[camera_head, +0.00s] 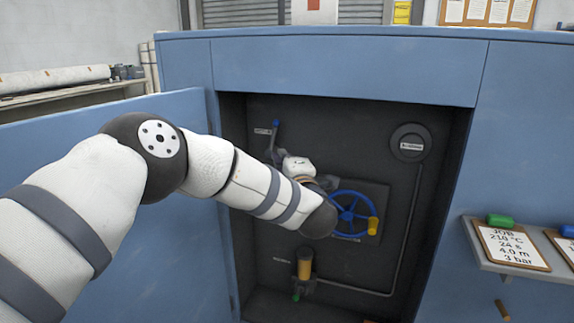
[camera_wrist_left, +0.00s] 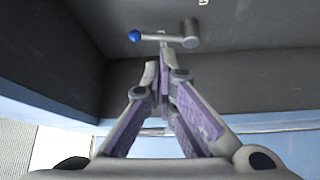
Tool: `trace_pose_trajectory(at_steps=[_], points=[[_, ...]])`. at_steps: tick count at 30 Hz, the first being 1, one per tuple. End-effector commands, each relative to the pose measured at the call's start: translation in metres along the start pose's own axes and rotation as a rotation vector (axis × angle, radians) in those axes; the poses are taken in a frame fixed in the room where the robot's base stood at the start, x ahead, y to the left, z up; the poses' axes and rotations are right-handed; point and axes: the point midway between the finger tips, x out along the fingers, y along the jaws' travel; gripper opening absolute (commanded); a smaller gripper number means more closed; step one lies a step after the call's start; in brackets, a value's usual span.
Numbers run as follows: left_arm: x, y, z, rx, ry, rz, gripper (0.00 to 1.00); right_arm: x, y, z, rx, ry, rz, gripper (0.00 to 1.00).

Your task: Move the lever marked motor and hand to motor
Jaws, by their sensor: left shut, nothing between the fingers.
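The lever (camera_head: 273,138) is a grey rod with a blue knob at its top, on the dark back panel of the cabinet recess. A small label (camera_head: 262,131) beside it is too small to read. The lever (camera_wrist_left: 162,37) also shows in the left wrist view, its blue ball at the left and a grey cylinder hub at the right. My left gripper (camera_wrist_left: 161,72) has its purple-padded fingers together and empty, their tips just short of the lever in that view; contact cannot be told. My right gripper is out of view.
A blue handwheel (camera_head: 348,207) with a yellow knob sits right of my wrist. A yellow-handled valve (camera_head: 304,264) is below it. A round cap (camera_head: 410,143) and pipe are at right. The recess walls are close around; an open blue door (camera_head: 60,150) stands left.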

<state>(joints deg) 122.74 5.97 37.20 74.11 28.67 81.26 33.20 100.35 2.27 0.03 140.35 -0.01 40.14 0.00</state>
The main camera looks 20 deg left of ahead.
Motion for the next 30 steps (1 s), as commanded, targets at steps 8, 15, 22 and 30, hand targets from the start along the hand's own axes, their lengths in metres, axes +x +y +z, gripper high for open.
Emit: trace_pose_trajectory(at_steps=[8,15,22,30], points=[[-0.035,-0.003,0.001,0.001,-0.002,-0.001,0.0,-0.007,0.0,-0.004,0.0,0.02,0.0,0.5],[-0.037,-0.005,0.001,0.002,-0.001,-0.003,0.0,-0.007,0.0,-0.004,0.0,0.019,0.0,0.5],[-0.056,-0.054,0.014,0.154,-0.125,-0.062,0.0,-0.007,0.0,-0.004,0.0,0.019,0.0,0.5],[-0.2,-0.269,-0.008,0.794,-0.714,-0.37,0.0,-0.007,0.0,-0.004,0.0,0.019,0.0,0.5]])
